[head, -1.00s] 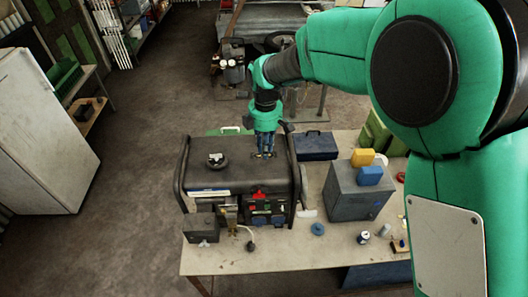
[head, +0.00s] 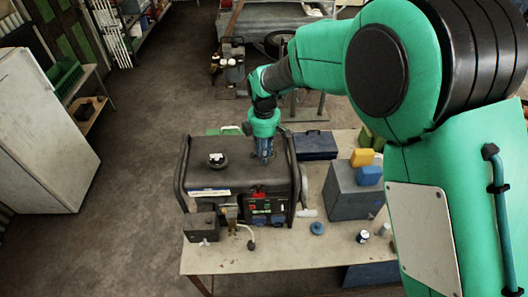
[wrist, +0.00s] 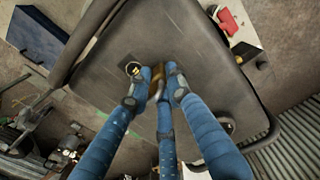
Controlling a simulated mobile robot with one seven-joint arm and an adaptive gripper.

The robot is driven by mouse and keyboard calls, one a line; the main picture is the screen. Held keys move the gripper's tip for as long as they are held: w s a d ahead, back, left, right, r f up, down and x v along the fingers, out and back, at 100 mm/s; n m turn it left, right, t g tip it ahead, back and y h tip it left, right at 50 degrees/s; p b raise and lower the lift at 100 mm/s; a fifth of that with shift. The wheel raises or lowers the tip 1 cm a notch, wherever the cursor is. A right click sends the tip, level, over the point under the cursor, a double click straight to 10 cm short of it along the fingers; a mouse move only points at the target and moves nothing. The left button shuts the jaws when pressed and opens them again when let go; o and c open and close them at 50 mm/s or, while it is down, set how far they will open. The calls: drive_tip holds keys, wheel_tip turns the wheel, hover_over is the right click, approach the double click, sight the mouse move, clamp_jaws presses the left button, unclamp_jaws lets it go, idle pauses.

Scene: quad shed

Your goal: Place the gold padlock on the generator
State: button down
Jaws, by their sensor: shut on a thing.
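The generator (head: 215,180) is a black-framed unit with a dark flat top, standing on the table's left part. My gripper (head: 264,157) points down over the right part of its top. In the wrist view, my blue fingers (wrist: 157,88) are shut on the gold padlock (wrist: 157,80), just over the dark generator top (wrist: 190,45). The fingers hide much of the padlock. I cannot tell whether it touches the top. In the head view the padlock is hidden by the fingers.
A black round cap (head: 217,160) sits on the generator top, left of my gripper. A dark blue toolbox (head: 316,146) stands behind right. The generator top around my fingers is largely clear.

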idle(0.3)
drive_tip(key=c, duration=1.6)
unclamp_jaws()
drive_tip(key=shift+f, duration=0.1)
wheel_tip(320, 180, up, 12)
drive_tip(key=shift+r+b, duration=0.15)
drive_tip(key=shift+b, duration=0.15)
